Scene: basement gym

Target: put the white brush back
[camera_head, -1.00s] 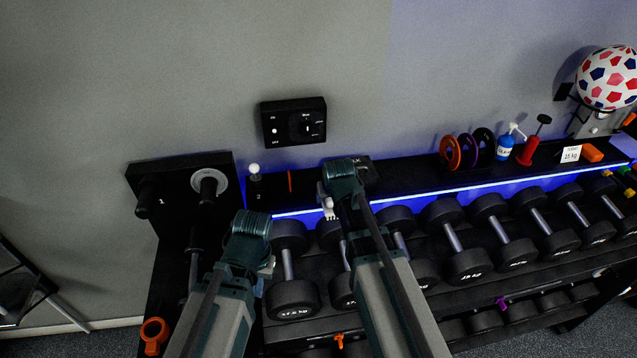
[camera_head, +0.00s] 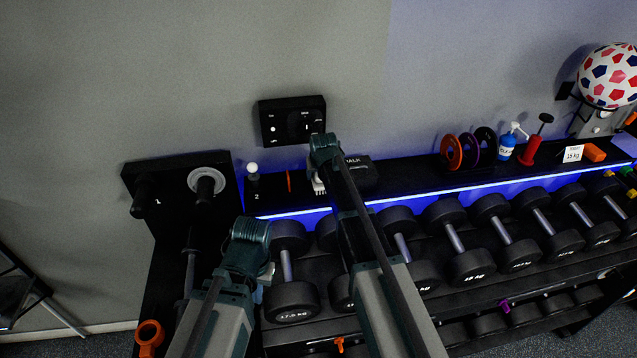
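A small white ridged thing, seemingly the white brush (camera_head: 318,186), shows at the left edge of my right arm's wrist, over the shelf just left of the chalk box (camera_head: 361,173). My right gripper is hidden behind its own wrist, so I cannot see how its fingers hold the brush. My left gripper (camera_head: 265,276) hangs low in front of the rack, left of the first dumbbell. Its fingers are mostly covered by its wrist, and nothing is seen in it.
A wall box with a dial (camera_head: 292,121) is above the shelf. A white-knobbed item (camera_head: 252,170) and an orange strip (camera_head: 289,181) are left of the brush. Dumbbells (camera_head: 466,252) fill the rack below. Rings (camera_head: 452,152), a blue bottle (camera_head: 507,146) and a ball (camera_head: 608,76) are at right.

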